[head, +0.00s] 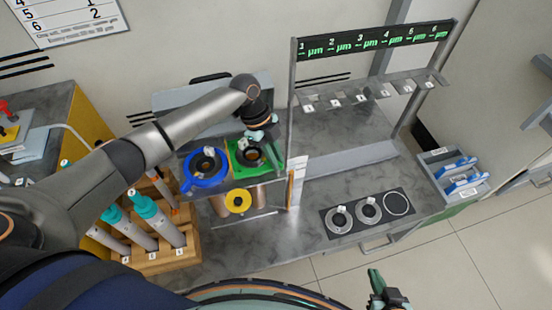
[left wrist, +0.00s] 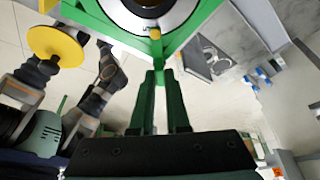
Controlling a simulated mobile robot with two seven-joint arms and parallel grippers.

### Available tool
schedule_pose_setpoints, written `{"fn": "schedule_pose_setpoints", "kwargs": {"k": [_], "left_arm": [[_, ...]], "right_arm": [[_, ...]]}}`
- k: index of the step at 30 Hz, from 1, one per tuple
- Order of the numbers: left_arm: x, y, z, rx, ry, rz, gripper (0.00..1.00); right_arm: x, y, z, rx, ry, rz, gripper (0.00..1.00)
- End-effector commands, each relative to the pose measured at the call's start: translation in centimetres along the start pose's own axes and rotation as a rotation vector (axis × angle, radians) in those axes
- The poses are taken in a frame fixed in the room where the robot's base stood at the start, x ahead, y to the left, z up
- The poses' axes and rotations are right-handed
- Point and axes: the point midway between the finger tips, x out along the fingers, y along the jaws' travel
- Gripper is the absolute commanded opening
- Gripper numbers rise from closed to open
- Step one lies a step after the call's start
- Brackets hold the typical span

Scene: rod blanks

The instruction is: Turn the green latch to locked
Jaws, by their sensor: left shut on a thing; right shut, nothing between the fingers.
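The green latch unit (head: 276,166) is a green plate with a dark round opening, beside a blue ring unit (head: 191,180) on a raised stand. My left gripper (head: 258,135) reaches down over the green unit from behind. In the left wrist view the green plate (left wrist: 192,22) with its pale ring fills the top, with a small yellow mark on its edge. There the fingertips of my left gripper (left wrist: 158,72) are close together on a narrow green part at the plate's edge. The latch's lock position is not readable. My right gripper (head: 380,287) is shut and empty at the bottom.
A yellow disc (head: 238,201) sits at the stand's front. A wooden rack (head: 152,262) with teal-topped tools stands left. A numbered gauge frame (head: 375,42) stands behind right. A dark plate (head: 356,227) with round places lies on the counter (head: 315,242); blue-handled bins (head: 462,180) are far right.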

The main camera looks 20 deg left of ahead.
Motion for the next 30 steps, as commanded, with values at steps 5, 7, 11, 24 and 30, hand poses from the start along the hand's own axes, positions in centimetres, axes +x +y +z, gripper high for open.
{"fn": "schedule_pose_setpoints", "kwargs": {"k": [5,7,11,24,30], "left_arm": [[0.0,0.0,0.0,0.006,-0.002,0.002,0.00],[0.0,0.0,0.0,0.006,-0.002,0.002,0.00],[0.0,0.0,0.0,0.006,-0.002,0.002,0.17],[0.0,0.0,0.0,0.003,-0.001,0.001,0.44],[-1.1,-0.1,-0.4,0.006,-0.001,-0.001,0.44]], "right_arm": [[0.0,0.0,0.0,0.000,0.000,0.000,0.00],[0.0,0.0,0.0,0.000,0.000,0.000,0.00],[0.0,0.0,0.0,0.000,0.000,0.000,0.00],[0.0,0.0,0.0,0.000,0.000,0.000,0.00],[0.0,0.0,0.0,0.000,0.000,0.000,0.00]]}}
